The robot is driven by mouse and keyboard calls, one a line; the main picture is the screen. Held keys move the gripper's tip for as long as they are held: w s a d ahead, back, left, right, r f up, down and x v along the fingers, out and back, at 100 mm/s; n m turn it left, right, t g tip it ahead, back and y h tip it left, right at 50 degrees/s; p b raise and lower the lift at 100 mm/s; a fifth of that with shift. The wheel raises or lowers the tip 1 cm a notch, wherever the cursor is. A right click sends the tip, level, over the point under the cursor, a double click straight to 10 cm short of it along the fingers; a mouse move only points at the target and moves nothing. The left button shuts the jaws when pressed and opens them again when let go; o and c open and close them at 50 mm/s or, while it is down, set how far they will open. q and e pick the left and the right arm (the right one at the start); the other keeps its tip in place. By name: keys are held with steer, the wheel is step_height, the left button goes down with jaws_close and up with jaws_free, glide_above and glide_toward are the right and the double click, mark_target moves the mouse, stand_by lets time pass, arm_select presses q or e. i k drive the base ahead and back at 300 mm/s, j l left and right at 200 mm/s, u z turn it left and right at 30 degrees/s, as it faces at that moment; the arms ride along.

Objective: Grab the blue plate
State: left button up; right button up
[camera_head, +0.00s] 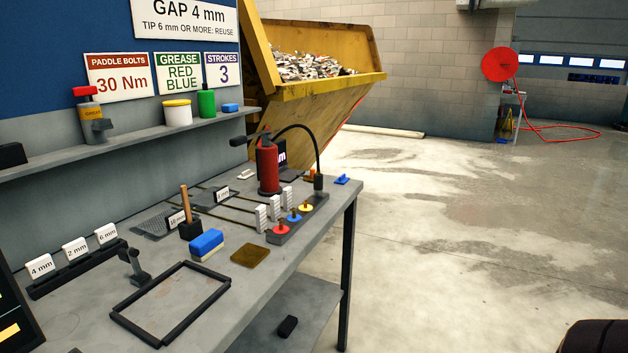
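Neither of my grippers can be made out in the head view.
Open floor (450,250) lies to the right.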

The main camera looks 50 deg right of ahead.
mark_target(343, 179)
steer(key=z, duration=1.6)
steer(key=i+l, duration=2.25)
steer(key=l, duration=0.15)
steer(key=i+l+u, duration=0.15)
steer(key=u, duration=0.35)
steer(key=i+l+u, duration=0.1)
steer(key=u, duration=0.4)
steer(key=k+l, duration=0.05)
